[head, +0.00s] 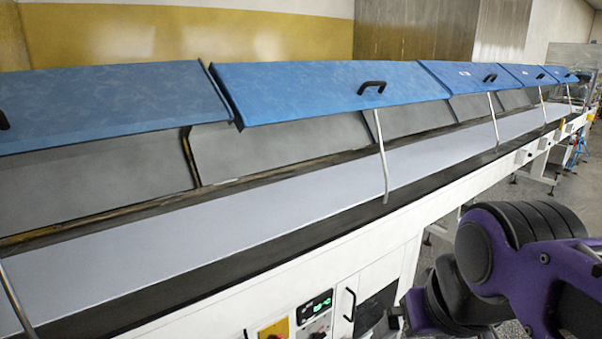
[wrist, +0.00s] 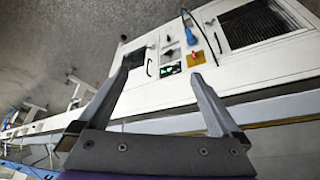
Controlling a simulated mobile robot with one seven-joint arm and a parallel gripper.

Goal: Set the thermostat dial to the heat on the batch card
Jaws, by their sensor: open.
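A small control panel is set in the white front of the long machine. Its black display with green digits (head: 314,307) shows at the bottom of the head view, and in the wrist view (wrist: 170,69); the digits are too small to read. A dark knob, likely the thermostat dial (wrist: 168,54), sits beside the display in the wrist view; its setting is unreadable. In the head view the knob is partly cut off by the bottom edge (head: 318,334). My gripper (wrist: 154,76) is open and empty, apart from the panel. I cannot make out a batch card.
A yellow switch plate (head: 273,330) is left of the display. A blue plug with a cable (wrist: 190,38) hangs near the panel in the wrist view. A black door handle (head: 350,304) sticks out right of the display. Blue lids (head: 330,90) stand raised over the belt (head: 260,215).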

